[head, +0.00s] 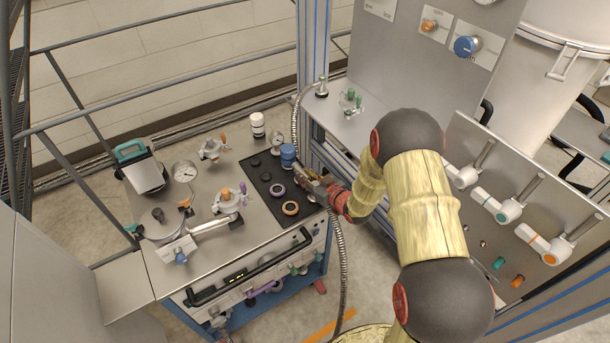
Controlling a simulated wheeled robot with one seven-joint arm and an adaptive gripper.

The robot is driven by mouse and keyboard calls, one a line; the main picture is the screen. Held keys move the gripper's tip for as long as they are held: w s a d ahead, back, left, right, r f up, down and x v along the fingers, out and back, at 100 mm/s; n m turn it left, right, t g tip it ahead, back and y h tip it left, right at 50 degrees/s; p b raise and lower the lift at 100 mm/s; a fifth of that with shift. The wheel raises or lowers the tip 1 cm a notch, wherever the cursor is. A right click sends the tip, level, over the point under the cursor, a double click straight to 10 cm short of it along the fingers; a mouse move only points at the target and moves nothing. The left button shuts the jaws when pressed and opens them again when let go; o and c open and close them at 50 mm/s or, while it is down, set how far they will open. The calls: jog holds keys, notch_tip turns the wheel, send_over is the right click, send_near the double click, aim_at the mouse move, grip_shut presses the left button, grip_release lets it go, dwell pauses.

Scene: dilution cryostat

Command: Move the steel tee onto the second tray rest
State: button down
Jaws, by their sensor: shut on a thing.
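My gripper (312,184) is over the right edge of a black tray (272,205) on the steel cart top. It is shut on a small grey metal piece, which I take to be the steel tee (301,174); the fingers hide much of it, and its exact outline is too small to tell. Which one is the second tray rest I cannot tell. Whether the held piece touches the tray is also unclear.
A blue-capped cylinder (288,155) stands close behind my gripper, beside a dial gauge (277,141) and a white bottle (257,124). A flexible metal hose (296,118) runs down past the cart's right side. Valves and another gauge (184,171) occupy the cart's left.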

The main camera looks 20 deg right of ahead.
jog(key=c, duration=1.5)
grip_release()
jog(key=shift+f, duration=0.1)
jog(key=shift+s, duration=0.1)
jog(key=v, duration=1.1)
jog(key=shift+s+d, duration=0.15)
jog(key=shift+s, duration=0.1)
notch_tip(320, 180, up, 7)
jog(key=p, duration=0.5)
jog(key=shift+r, duration=0.2)
jog(key=shift+s+f, duration=0.1)
jog(key=shift+f, duration=0.05)
